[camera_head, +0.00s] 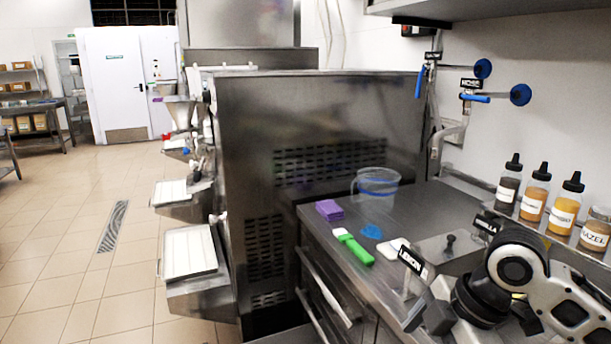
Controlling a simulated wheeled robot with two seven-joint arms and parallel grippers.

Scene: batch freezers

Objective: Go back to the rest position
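My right arm (515,268) comes in at the lower right, bent over the near end of the steel counter (330,240). Its dark wrist end (478,302) is beside the labelled steel bins, and I cannot make out the fingertips or whether they hold anything. My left arm and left gripper are out of the picture.
On the counter are a clear jug (376,184), purple sponges (329,210), a blue item (372,232) and a green-handled scraper (356,248). Several sauce bottles (535,192) line the right wall. A large steel machine (320,110) stands left; tiled floor (70,230) is open beyond.

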